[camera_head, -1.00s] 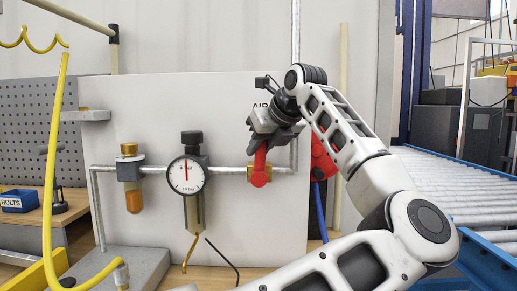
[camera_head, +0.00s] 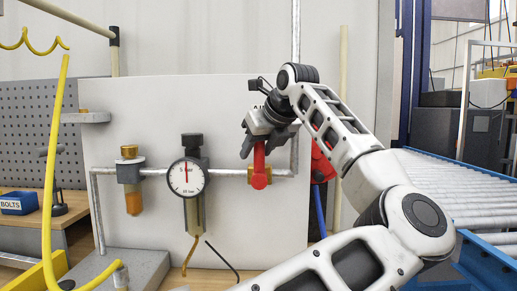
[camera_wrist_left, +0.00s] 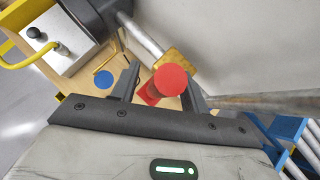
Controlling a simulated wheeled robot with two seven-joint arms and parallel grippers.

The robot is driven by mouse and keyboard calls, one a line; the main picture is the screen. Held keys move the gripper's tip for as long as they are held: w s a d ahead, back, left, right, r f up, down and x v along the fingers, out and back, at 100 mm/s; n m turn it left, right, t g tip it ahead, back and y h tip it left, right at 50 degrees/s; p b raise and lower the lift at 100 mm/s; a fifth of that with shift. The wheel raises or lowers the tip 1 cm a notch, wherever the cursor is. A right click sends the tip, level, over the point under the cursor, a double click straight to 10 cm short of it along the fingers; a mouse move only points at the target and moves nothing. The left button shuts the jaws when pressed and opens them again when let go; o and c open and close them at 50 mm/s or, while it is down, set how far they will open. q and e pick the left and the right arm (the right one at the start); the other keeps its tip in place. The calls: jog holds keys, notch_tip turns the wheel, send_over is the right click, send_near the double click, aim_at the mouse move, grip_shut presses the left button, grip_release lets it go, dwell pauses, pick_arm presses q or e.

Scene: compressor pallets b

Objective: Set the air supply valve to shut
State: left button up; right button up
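The air supply valve has a red lever handle (camera_head: 259,160) on a brass body (camera_head: 249,176) in the horizontal pipe. The handle stands upright, across the pipe. My left gripper (camera_head: 259,150) is over its upper end in the head view, with a finger on each side. In the left wrist view the red handle (camera_wrist_left: 168,82) lies between the two dark fingers (camera_wrist_left: 163,88), which are apart. The right finger looks very close to the handle; I cannot tell whether it touches. The gripper hides the handle's top and most of the panel label. My right gripper is not in view.
A round gauge (camera_head: 187,177) sits left of the valve, its needle pointing up. A small filter bowl (camera_head: 132,180) is farther left. A red part (camera_head: 321,162) stands close to the valve's right. A yellow hose (camera_head: 49,190) hangs at left; a roller conveyor (camera_head: 460,185) runs at right.

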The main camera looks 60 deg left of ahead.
pick_arm(q)
jog(key=v, duration=1.6)
jog(key=shift+a, duration=0.1)
